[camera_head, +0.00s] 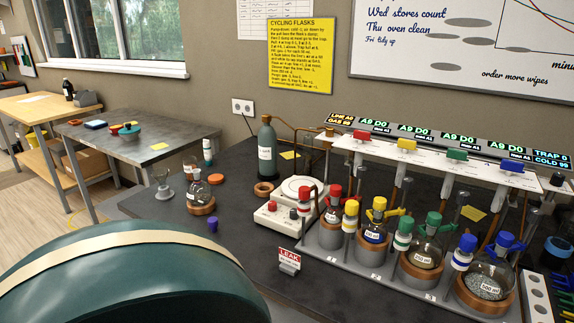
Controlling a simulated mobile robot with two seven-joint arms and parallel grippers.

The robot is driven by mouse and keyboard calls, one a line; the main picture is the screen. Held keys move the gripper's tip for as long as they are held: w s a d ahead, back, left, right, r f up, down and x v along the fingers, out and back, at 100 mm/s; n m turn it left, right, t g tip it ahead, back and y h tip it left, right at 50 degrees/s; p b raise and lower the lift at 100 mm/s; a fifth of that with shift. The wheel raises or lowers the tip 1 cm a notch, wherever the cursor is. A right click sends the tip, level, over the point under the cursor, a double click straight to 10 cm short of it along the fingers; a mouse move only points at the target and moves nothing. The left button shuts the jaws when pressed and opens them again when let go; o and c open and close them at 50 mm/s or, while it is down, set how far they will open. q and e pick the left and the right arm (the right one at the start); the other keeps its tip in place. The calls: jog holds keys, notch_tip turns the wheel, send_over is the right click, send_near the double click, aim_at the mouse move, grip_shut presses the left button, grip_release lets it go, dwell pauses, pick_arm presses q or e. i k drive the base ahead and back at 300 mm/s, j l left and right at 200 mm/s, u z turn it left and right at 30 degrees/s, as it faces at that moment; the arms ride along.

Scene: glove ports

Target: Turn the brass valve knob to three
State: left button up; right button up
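I cannot pick out a brass valve knob or its numbers for certain. Brass-coloured pipework (301,127) rises behind the white hotplate-like unit (300,188), near a green bottle (266,150). A small brass-coloured fitting (328,133) sits at the pipework's right end, too small to read. A manifold panel (430,150) with red, yellow, green and blue levers runs to the right. Neither of my grippers is in view.
Several colour-capped flasks (374,222) stand in a grey rack along the dark bench. A red-lettered LEAK sign (289,259) stands before them. A large dark green rounded shape (130,275) with a cream band fills the lower left. Bare bench (235,200) shows left of the hotplate-like unit.

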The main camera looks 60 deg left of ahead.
aim_at(329, 130)
jog(key=u, duration=1.55)
jog(key=j+z, duration=0.25)
jog(key=z, duration=0.15)
jog(key=j+z, duration=0.25)
jog(key=z, duration=0.2)
jog(key=j+z, duration=0.25)
jog(key=z, duration=0.15)
